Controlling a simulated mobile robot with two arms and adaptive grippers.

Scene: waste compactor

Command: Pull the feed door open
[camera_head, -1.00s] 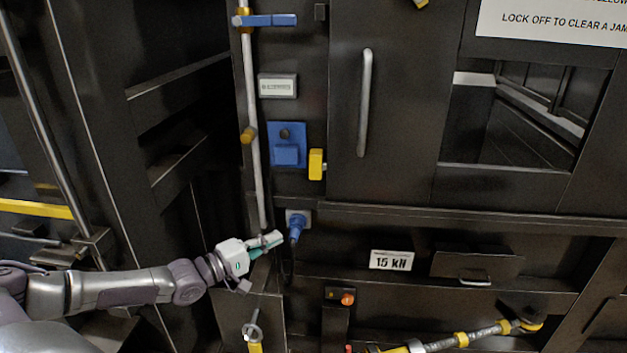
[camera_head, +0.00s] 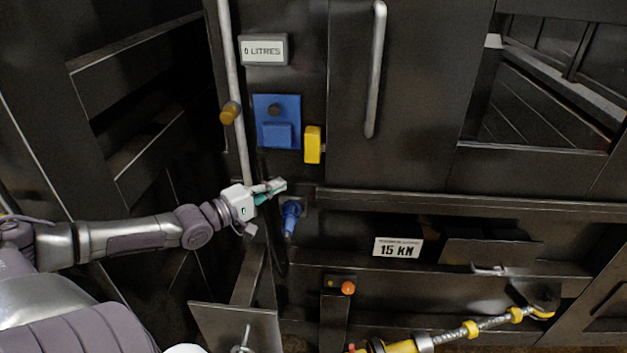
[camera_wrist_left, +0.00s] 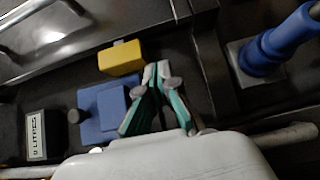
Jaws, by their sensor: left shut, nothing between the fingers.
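The feed door (camera_head: 415,95) is a dark panel with a long vertical grey bar handle (camera_head: 375,70) near its left edge and a window opening at its right. It looks closed. A yellow latch block (camera_head: 312,145) sits at the door's left edge; it also shows in the left wrist view (camera_wrist_left: 121,58). My left gripper (camera_head: 276,187) is shut and empty, below and left of the handle, just above the blue plug. In the left wrist view its fingertips (camera_wrist_left: 157,68) are together, pointing toward the dark panel beside the yellow block. My right gripper is not in view.
A blue switch box (camera_head: 277,121) and a litres display (camera_head: 263,50) are on the panel left of the door. A vertical pipe (camera_head: 236,100) runs beside them. The blue plug (camera_head: 291,218) is below my left gripper. A 15 kN sign (camera_head: 398,248) is lower right.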

